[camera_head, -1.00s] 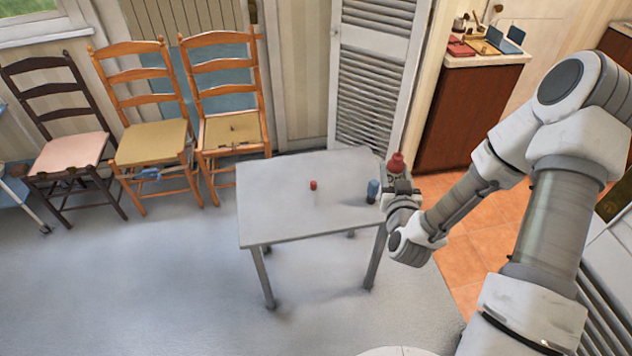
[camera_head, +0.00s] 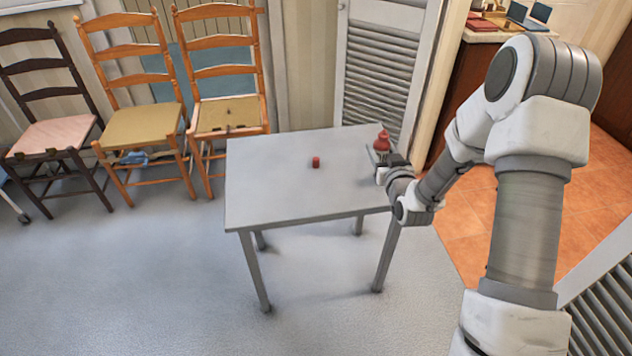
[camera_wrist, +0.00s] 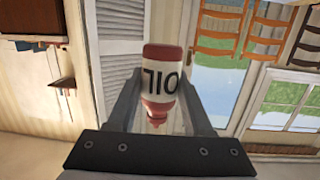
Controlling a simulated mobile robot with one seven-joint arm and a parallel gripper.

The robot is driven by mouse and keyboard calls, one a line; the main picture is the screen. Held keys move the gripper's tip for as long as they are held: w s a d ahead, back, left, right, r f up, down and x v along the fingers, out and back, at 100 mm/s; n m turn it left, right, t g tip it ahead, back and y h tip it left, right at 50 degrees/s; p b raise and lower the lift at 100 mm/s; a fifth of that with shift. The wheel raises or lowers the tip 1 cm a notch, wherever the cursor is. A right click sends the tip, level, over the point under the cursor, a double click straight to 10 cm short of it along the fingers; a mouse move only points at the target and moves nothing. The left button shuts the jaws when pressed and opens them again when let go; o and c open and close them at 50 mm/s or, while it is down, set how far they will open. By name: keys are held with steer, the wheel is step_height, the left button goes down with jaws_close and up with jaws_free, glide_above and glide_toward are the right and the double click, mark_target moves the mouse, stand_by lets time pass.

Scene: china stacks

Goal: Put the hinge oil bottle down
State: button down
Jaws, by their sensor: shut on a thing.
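The hinge oil bottle is red, with a white label reading OIL in the wrist view (camera_wrist: 158,82). In the head view the bottle (camera_head: 381,142) shows at the right side of the grey table (camera_head: 270,185). My gripper (camera_head: 382,160) is shut on the bottle, with one finger on each side of it in the wrist view. The bottle looks upright in the head view. I cannot tell whether its base touches the tabletop, as my gripper hides it.
A small red object (camera_head: 316,162) stands near the middle of the table. The tabletop's left and front are clear. Three ladder-back chairs (camera_head: 140,122) stand at the back left. A louvred door (camera_head: 382,70) is behind the table.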

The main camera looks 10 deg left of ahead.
steer(key=shift+n+y, duration=0.4)
steer(key=w+a+f+b, duration=0.2)
steer(key=a+f+b, duration=0.1)
steer(key=a+f, duration=0.1)
steer(key=w+a+f+b, duration=0.2)
steer(key=w+a+f, duration=0.1)
steer(key=a+f, duration=0.1)
steer(key=w+a+f+b, duration=0.2)
steer(key=a+f+b, duration=0.1)
steer(key=a+f, duration=0.1)
steer(key=shift+w+a+f+b, duration=0.1)
steer(key=shift+w+a+b, duration=0.05)
steer(key=shift+w+b, duration=0.2)
steer(key=shift+f+b, duration=0.7)
steer(key=shift+f, duration=1.3)
steer(key=shift+f, duration=0.1)
steer(key=shift+f, duration=0.15)
steer(key=shift+c, duration=1.5)
jaws_free()
